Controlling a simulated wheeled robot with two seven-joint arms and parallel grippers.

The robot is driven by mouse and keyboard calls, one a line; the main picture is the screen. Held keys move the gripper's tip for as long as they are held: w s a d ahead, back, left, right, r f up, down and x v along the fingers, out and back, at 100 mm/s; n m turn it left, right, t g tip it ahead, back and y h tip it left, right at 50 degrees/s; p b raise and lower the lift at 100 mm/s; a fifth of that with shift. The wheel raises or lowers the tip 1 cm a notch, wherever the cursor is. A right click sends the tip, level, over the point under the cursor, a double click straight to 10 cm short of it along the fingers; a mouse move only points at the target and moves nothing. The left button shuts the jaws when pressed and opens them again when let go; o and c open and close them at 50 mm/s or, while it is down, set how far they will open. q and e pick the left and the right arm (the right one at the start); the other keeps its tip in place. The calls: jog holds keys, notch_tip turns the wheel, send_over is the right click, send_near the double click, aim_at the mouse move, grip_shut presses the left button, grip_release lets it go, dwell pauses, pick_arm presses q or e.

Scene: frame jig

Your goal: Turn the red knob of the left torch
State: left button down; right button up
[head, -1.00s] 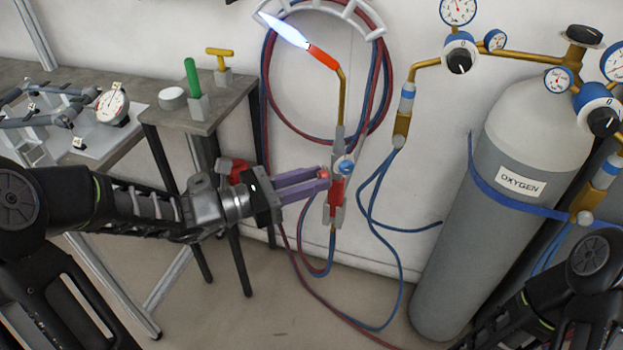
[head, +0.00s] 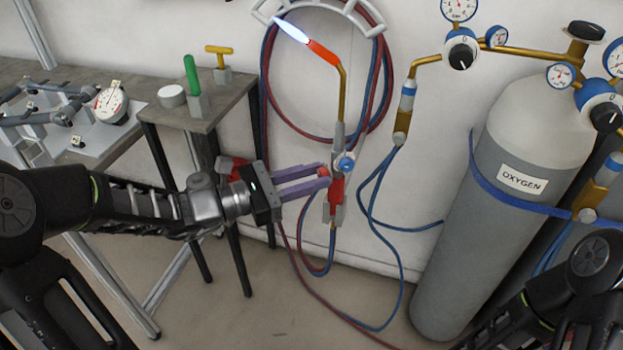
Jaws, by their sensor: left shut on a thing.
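The torch (head: 336,192) hangs upright on the wall in the middle of the head view. It has a red lower body, a blue knob (head: 345,164), a brass neck and a red-orange tip with a pale blue-white flame (head: 291,31). The small red knob (head: 323,172) sits on the torch's left side. My left gripper (head: 321,178) reaches in from the left, with its purple fingers shut on the red knob, which is partly hidden between them. At the lower right my right arm shows, but its gripper is outside the view.
Red and blue hoses (head: 268,95) loop from a white hanger around the torch. A grey oxygen cylinder (head: 455,230) with gauges stands at the right. A table (head: 225,112) with a green-handled and a yellow-handled tool stands at the left, close behind my left arm.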

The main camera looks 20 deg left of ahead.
pick_arm(q)
jog(key=shift+m+y+b, duration=0.3)
jog(key=shift+m+b, duration=4.9)
jog(key=shift+b, duration=0.8)
jog(key=c, duration=1.2)
grip_release()
jog(key=p+v, duration=0.1)
jog(key=v, duration=0.7)
jog(key=shift+w, duration=0.1)
